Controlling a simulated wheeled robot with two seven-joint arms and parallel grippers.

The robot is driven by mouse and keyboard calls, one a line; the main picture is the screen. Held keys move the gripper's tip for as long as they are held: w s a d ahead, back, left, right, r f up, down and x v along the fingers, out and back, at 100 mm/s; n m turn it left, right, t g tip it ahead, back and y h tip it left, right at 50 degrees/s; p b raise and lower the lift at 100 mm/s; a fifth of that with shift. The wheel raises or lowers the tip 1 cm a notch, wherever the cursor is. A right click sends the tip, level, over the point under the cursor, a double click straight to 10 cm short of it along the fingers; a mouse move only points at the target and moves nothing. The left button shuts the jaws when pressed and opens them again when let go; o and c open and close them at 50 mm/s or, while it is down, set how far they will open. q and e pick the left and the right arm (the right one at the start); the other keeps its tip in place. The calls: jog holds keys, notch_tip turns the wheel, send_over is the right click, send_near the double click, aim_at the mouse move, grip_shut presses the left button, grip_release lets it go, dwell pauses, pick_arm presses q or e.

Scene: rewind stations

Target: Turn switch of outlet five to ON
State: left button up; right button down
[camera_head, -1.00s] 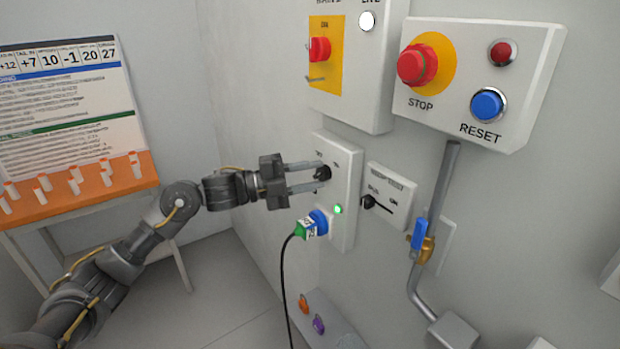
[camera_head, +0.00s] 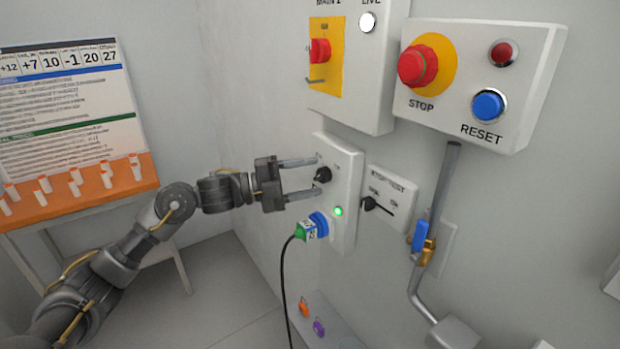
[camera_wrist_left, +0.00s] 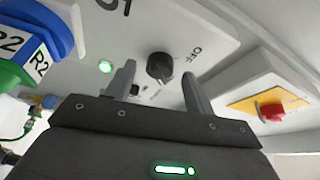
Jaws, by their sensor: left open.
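The outlet box (camera_head: 346,170) is a white wall box with a black rotary switch (camera_head: 323,174), a lit green lamp (camera_head: 338,211) and a blue socket (camera_head: 319,223). A green plug sits in the socket. My left gripper (camera_head: 317,176) is open at the switch, one finger above it and one below. In the left wrist view the switch (camera_wrist_left: 160,66) shows between and just beyond the open fingertips (camera_wrist_left: 158,84), apart from both. An OFF label is beside it. Its exact pointer direction is unclear, and I cannot read an outlet number five. My right gripper is not in view.
To the right is a smaller white box with a black lever switch (camera_head: 369,203). Above are a red main switch (camera_head: 319,50) and a STOP/RESET box (camera_head: 480,80). A pipe with a blue valve handle (camera_head: 419,235) runs below. A black cable (camera_head: 284,285) hangs from the plug.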

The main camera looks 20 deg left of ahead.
pick_arm(q)
jog(key=r+b+v, duration=0.1)
jog(key=b+v, duration=0.1)
jog(key=v, duration=0.7)
jog(key=shift+s+a+f, duration=0.2)
jog(key=shift+a+f, duration=0.2)
jog(key=shift+f, duration=0.1)
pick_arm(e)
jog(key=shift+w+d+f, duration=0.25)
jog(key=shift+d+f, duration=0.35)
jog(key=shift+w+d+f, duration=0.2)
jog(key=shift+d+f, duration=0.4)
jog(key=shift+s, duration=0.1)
